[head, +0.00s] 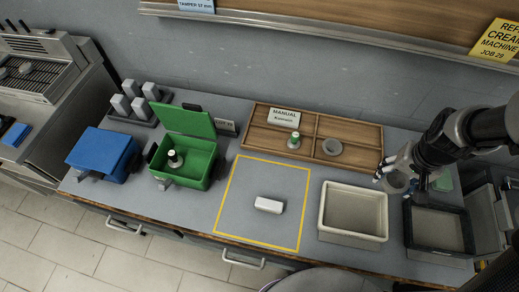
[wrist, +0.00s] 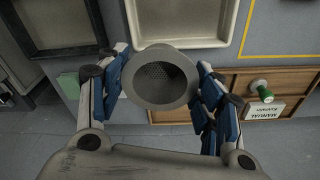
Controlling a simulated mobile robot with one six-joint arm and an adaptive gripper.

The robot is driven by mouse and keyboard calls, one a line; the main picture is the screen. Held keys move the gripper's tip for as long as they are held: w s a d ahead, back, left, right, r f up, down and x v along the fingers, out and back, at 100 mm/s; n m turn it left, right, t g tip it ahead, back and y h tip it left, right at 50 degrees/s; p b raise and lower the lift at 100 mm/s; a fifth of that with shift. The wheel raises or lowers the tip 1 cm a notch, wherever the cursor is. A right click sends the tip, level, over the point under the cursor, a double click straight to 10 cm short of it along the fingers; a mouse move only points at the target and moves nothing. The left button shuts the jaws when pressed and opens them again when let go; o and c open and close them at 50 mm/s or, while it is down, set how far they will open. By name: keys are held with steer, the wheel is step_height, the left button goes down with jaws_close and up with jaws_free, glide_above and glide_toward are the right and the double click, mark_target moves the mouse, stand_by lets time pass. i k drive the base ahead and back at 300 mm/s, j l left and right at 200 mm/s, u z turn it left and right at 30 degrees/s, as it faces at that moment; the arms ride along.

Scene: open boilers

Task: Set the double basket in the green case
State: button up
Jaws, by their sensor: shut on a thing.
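My gripper (wrist: 160,96) is shut on a round grey metal basket with a perforated bottom (wrist: 158,95), one finger on each side of its rim. Inside the case is a small dark-knobbed item with a light base (head: 175,158). My gripper is far to the right of the case.
A shut blue case (head: 102,153) stands left of the green one. A white block (head: 269,205) lies in the yellow outline.

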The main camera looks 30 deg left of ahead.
mark_target(205, 162)
steer(key=j+u, duration=0.2)
steer(key=u, duration=0.25)
steer(key=j+u, duration=0.15)
steer(key=u, duration=0.3)
steer(key=j+u, duration=0.2)
steer(key=u, duration=0.25)
steer(key=i+j, duration=0.1)
steer(key=j, duration=0.25)
steer(key=i+j, duration=0.1)
steer(key=j, duration=0.3)
